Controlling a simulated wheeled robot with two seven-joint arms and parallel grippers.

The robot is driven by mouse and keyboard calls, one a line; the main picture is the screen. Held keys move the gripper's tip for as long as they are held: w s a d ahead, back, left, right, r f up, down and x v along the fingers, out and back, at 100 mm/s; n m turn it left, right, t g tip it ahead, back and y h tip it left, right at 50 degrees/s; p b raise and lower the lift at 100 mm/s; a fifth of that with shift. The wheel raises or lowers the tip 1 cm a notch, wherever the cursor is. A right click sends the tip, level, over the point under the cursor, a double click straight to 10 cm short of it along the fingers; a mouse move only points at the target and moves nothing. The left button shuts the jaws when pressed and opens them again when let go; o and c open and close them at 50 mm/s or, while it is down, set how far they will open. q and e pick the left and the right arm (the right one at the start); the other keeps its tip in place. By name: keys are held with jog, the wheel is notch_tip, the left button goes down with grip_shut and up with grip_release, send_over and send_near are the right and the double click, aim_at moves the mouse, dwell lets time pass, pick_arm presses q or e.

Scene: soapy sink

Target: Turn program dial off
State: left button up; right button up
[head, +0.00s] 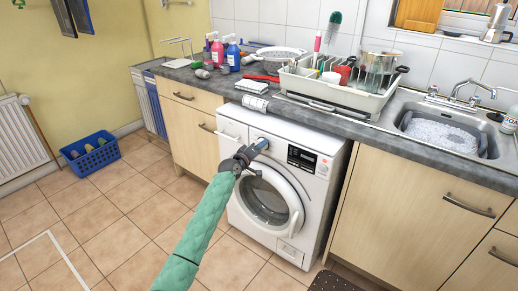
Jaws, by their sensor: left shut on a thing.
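A white washing machine (315,187) stands under the grey counter, with a round door (272,200) and a dark display panel (301,158) on its front. My left gripper (257,147) reaches in on a green-sleeved arm to the upper front of the machine, left of the display. It is shut on the program dial, which the gripper mostly hides. The dial's marks and setting cannot be read. My right gripper is not in view.
A dish rack (335,91) with dishes, several bottles and a colander (281,55) stand on the counter (225,84). A soapy sink (443,133) is at the right. A blue basket (92,153) sits on the tiled floor, which is clear at the left.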

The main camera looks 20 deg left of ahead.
pick_arm(q)
jog(key=o, duration=1)
jog(key=shift+s, duration=0.15)
jog(key=v, duration=0.7)
jog(key=shift+s+a, duration=0.2)
jog(key=shift+s, duration=0.05)
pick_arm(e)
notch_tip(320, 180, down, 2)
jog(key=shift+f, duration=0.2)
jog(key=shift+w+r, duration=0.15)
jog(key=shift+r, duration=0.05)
